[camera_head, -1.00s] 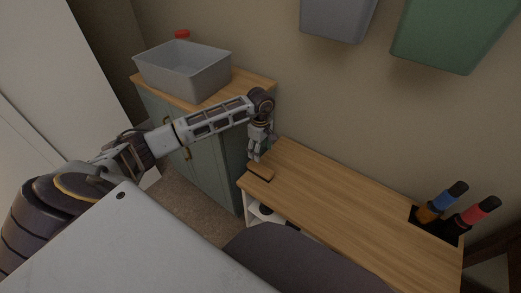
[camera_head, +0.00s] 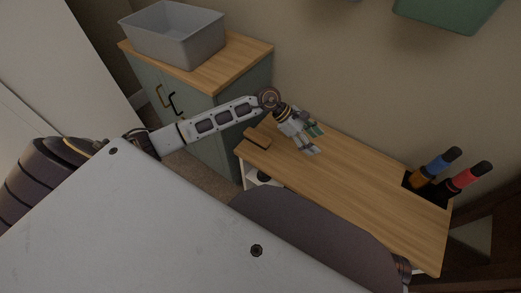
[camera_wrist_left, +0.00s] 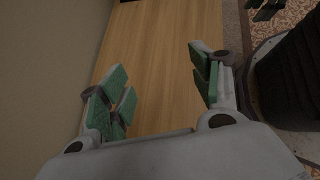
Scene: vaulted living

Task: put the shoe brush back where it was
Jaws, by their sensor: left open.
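The shoe brush, seen as a small brown wooden block (camera_head: 257,138), lies on the left end of the wooden bench top (camera_head: 345,185) in the head view. Its bristles cannot be made out. My left gripper (camera_head: 315,141) is open and empty above the bench, to the right of the brush and apart from it. In the left wrist view the green-padded fingers (camera_wrist_left: 163,92) are spread, with only bare wood between them. The brush is not seen in that view.
A grey bin (camera_head: 174,36) stands on a green cabinet (camera_head: 205,122) at the back left. A green bin (camera_head: 450,14) hangs on the wall. The bench middle is clear.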

